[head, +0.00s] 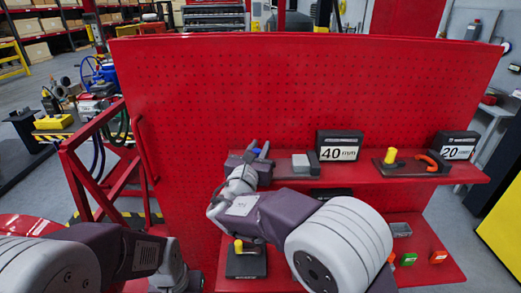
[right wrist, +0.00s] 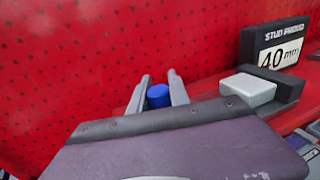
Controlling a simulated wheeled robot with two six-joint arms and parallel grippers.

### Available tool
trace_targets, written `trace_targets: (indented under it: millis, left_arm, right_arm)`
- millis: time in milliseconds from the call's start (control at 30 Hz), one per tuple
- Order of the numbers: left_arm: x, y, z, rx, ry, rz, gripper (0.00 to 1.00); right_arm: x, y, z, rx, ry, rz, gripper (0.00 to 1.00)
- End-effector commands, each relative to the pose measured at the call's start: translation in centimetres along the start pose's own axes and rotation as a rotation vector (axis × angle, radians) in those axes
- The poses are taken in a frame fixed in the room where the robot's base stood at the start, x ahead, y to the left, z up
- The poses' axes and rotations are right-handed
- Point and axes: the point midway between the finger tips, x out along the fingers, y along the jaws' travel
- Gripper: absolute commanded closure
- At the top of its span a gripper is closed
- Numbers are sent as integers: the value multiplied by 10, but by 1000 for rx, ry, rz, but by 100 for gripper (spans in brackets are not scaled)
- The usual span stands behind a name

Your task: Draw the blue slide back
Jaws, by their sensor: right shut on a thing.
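The blue slide shows as a small blue cylinder (right wrist: 158,96) between the two grey fingers of my right gripper (right wrist: 159,77) in the right wrist view. In the head view the right gripper (head: 259,146) is at the left end of the upper red shelf, in front of the pegboard, with a bit of the blue slide (head: 256,152) between its fingers. The gripper is shut on the blue part. Its lower part and mount are hidden behind the gripper body. My left arm comes in at the lower left; its gripper is not in view.
To the right on the shelf (head: 380,172) are a grey block (head: 301,162), a 40 mm sign (head: 339,147), a yellow knob (head: 390,155), an orange handle (head: 428,162) and a 20 mm sign (head: 456,147). The red pegboard (head: 300,90) stands close behind. A yellow-handled fixture (head: 246,262) sits below.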

Motion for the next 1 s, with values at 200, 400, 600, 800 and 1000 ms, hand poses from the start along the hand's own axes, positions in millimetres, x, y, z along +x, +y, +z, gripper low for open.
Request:
trace_targets:
  millis: [200,400,600,800,1000]
  left_arm:
    - [0,0,0,0,0,0,100]
    - [1,0,0,0,0,0,100]
    - [16,0,2,0,0,0,100]
    - [26,0,3,0,0,0,100]
    - [28,0,3,0,0,0,100]
  right_arm:
    - [0,0,0,-1,2,0,55]
    - [-2,0,-1,0,1,1,55]
    - [-38,2,-4,1,0,6,55]
    - [-78,1,-2,1,1,5,55]
    - [-92,0,0,0,1,1,55]
